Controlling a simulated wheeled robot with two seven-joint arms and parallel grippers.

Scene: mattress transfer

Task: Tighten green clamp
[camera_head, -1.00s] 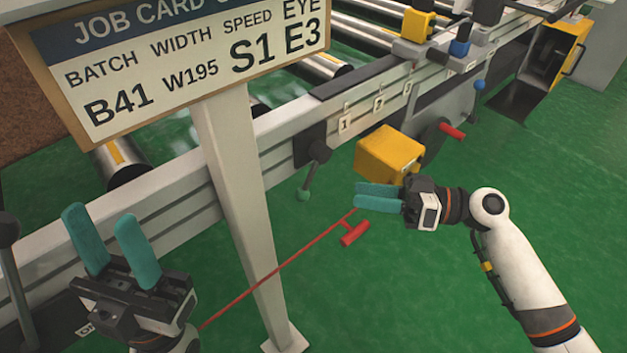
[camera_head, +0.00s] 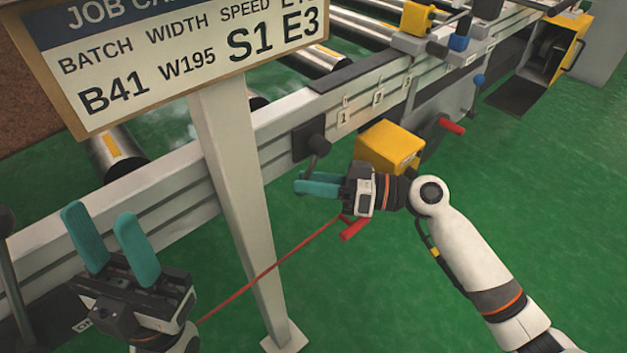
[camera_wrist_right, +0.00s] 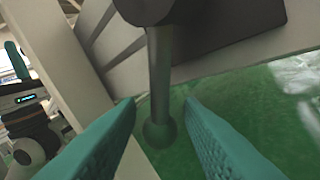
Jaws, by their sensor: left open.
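The green clamp is a dark lever with a round hub (camera_head: 318,144) on the rail beside the "1" tag. In the right wrist view its grey shaft (camera_wrist_right: 160,80) hangs down to a green ball knob (camera_wrist_right: 160,134). In the head view my right gripper hides the knob. My right gripper (camera_head: 297,183) is open with its teal fingers at the lever. In the right wrist view the fingers stand apart, one on each side of the lever, with gaps visible. My left gripper (camera_head: 102,218) is open and empty at the lower left.
A job card sign (camera_head: 180,60) on a white post (camera_head: 235,170) stands left of the clamp. A yellow box (camera_head: 390,147) and a red T-handle (camera_head: 354,229) on a red cord lie close to my right gripper. Green floor (camera_head: 540,220) is clear at right.

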